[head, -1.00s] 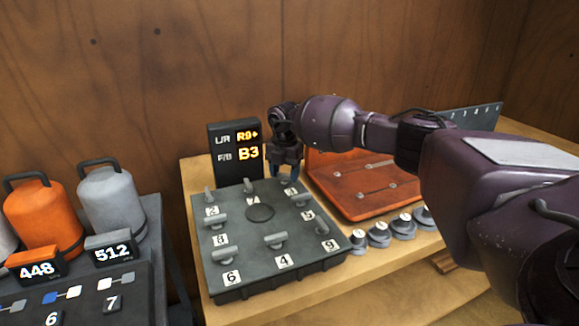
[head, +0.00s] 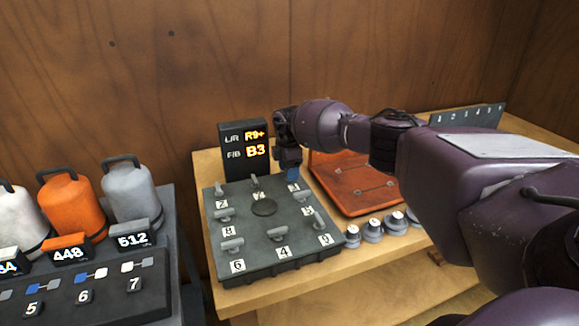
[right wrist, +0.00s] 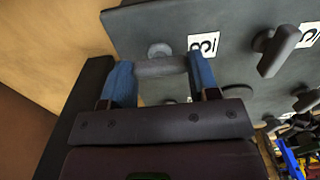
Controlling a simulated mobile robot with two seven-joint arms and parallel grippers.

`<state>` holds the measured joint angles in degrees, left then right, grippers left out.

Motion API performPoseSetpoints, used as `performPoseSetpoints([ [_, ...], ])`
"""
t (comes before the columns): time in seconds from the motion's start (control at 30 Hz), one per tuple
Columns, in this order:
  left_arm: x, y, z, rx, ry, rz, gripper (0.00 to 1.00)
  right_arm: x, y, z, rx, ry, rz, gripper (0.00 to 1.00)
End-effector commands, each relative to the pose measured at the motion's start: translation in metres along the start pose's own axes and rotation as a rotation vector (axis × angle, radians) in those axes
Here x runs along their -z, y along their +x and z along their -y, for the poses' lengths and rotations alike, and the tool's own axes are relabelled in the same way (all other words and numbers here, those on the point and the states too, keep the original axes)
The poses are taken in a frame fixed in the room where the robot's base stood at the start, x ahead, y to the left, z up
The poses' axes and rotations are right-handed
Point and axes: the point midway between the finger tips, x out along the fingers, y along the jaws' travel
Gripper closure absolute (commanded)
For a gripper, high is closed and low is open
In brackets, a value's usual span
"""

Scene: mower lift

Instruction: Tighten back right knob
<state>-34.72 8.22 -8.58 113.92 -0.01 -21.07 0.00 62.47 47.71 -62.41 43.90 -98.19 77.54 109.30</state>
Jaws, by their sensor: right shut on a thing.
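The dark grey knob panel (head: 262,208) lies on the wooden bench, with several grey knobs and number tags. My right gripper (head: 292,174) is at the panel's back right corner and covers the knob there in the head view. In the right wrist view, its two blue fingers (right wrist: 162,80) stand on either side of that grey back right knob (right wrist: 160,67), shut on its bar. A white number tag (right wrist: 204,44) lies beside it. The display (head: 244,148) behind the panel reads R9+ and B3. My left gripper is not in view.
An orange tray (head: 352,184) and several round grey weights (head: 372,231) are right of the panel. A grey numbered strip (head: 468,117) stands farther back. Orange (head: 72,208) and grey (head: 131,192) canisters stand on the left, behind a numbered slider panel (head: 88,292).

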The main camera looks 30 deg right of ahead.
Motion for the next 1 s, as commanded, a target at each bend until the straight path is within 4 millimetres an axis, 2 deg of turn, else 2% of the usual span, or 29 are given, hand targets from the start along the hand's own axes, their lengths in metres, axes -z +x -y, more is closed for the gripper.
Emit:
performPoseSetpoints([
  [0.2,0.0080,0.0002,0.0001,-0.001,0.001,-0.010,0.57,-0.0010,-0.0011,-0.0005,-0.002,0.031,0.000,0.68],
  [0.57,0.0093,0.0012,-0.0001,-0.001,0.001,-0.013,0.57,-0.0012,-0.0007,-0.0005,-0.001,0.034,0.000,0.68],
  [0.6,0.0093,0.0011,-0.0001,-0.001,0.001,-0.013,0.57,-0.0011,-0.0007,-0.0005,-0.001,0.033,0.000,0.40],
  [0.73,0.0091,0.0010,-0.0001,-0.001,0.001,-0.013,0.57,-0.0008,-0.0006,-0.0004,-0.001,0.032,0.000,0.20],
  [1.0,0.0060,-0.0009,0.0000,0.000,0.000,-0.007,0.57,-0.0004,-0.0008,-0.0003,-0.001,0.031,0.000,0.19],
])
